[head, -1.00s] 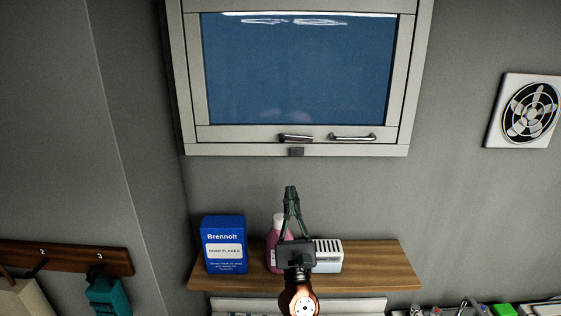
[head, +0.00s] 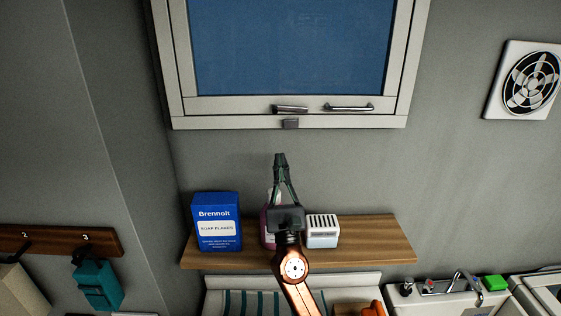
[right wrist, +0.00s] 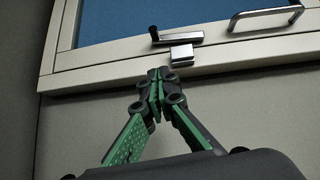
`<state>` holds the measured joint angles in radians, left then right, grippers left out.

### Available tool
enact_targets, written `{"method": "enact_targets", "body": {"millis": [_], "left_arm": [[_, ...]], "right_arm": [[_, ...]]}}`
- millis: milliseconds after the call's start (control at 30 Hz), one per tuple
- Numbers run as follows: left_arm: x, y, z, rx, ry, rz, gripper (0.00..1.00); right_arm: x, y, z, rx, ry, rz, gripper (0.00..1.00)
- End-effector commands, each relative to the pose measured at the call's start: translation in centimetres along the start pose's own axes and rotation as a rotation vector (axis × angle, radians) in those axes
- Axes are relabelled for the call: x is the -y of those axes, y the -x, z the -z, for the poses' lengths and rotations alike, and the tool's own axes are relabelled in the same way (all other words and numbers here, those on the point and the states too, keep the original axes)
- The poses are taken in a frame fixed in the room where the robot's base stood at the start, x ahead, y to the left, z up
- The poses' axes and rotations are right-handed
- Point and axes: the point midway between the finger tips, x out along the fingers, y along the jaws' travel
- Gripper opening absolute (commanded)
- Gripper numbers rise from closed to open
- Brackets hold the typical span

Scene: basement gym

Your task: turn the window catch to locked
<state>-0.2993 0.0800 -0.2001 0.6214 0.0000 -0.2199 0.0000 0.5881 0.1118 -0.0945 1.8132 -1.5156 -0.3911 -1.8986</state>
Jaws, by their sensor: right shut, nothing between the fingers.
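The window (head: 295,50) has a pale frame and a blue pane. Its catch (head: 289,109), a short metal lever, lies nearly level on the bottom rail, just above a small grey keeper block (head: 291,124) on the lower frame. The catch (right wrist: 176,37) and the keeper (right wrist: 181,54) also show in the right wrist view. My right gripper (head: 280,156) is shut and empty, pointing up below the keeper, apart from it. My left gripper is not in view.
A metal pull handle (head: 349,106) sits right of the catch. Below, a wooden shelf (head: 375,240) carries a blue soap-flakes box (head: 216,222), a pink bottle (head: 268,225) behind my gripper and a white box (head: 323,231). A fan (head: 525,80) is at right. Wall around the tips is clear.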

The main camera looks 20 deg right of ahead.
Motion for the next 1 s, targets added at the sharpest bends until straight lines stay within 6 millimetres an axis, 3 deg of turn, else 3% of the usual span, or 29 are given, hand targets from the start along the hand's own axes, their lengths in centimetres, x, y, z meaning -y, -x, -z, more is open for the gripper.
{"method": "enact_targets", "body": {"millis": [200, 300, 400, 600, 1000], "left_arm": [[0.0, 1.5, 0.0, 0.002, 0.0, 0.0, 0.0], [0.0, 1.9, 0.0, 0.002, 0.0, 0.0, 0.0], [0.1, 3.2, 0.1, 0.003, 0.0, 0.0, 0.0], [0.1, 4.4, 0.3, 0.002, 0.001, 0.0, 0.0], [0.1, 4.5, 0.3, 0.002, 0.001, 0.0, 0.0]], "right_arm": [[0.0, -5.0, -0.3, 0.002, 0.001, 0.0, 0.0], [0.0, -6.9, -0.2, 0.001, 0.002, 0.0, 0.0], [0.0, -8.1, -1.5, 0.001, -0.004, 0.0, 0.0], [0.0, -9.3, -2.6, 0.0, -0.001, 0.0, 0.0], [0.0, -9.4, -2.8, -0.001, 0.0, 0.0, 0.0]]}}
